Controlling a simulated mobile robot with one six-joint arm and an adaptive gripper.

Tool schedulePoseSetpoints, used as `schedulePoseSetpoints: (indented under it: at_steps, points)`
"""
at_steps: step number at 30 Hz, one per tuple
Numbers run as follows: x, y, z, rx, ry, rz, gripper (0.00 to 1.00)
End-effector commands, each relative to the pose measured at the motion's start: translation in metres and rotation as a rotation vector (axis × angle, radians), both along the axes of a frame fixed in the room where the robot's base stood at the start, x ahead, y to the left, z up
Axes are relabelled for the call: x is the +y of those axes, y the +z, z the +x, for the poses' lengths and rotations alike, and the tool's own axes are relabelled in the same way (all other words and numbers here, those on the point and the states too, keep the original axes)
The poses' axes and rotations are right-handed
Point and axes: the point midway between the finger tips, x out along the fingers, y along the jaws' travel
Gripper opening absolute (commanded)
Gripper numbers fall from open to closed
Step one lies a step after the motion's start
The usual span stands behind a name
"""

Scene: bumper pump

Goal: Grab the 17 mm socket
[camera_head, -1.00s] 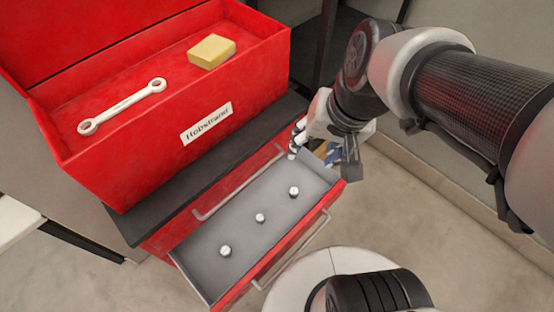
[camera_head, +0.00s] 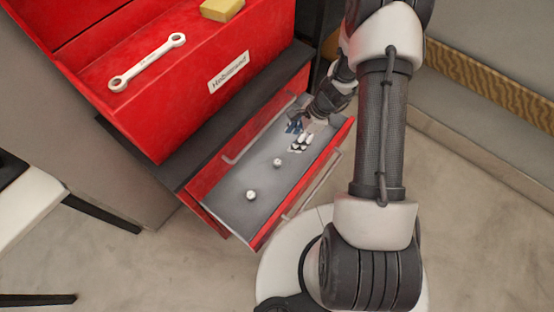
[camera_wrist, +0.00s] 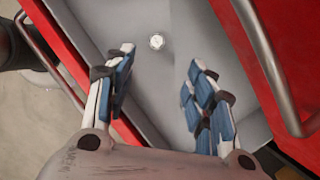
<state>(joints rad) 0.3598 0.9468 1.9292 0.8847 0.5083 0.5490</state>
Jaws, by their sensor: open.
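Small silver sockets lie in the open grey drawer (camera_head: 230,199); two show in the head view, one nearer the front left end (camera_head: 251,195) and one near the middle (camera_head: 277,162). One socket (camera_wrist: 156,41) lies just beyond and between the fingertips, untouched. Which one is 17 mm cannot be read.
The drawer's handle rail (camera_head: 310,190) and red walls bound the space around my gripper. Above stands a red toolbox (camera_head: 185,95) with a white wrench (camera_head: 147,62) and a yellow block (camera_head: 222,9). The drawer floor between the sockets is clear.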

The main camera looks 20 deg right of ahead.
Motion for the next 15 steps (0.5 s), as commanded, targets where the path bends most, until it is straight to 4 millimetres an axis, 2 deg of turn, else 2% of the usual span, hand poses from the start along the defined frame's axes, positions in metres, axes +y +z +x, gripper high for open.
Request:
schedulePoseSetpoints:
  at_steps: [15]
  points:
    - [0.037,-0.097,0.005,0.006,-0.005,0.001,0.5]
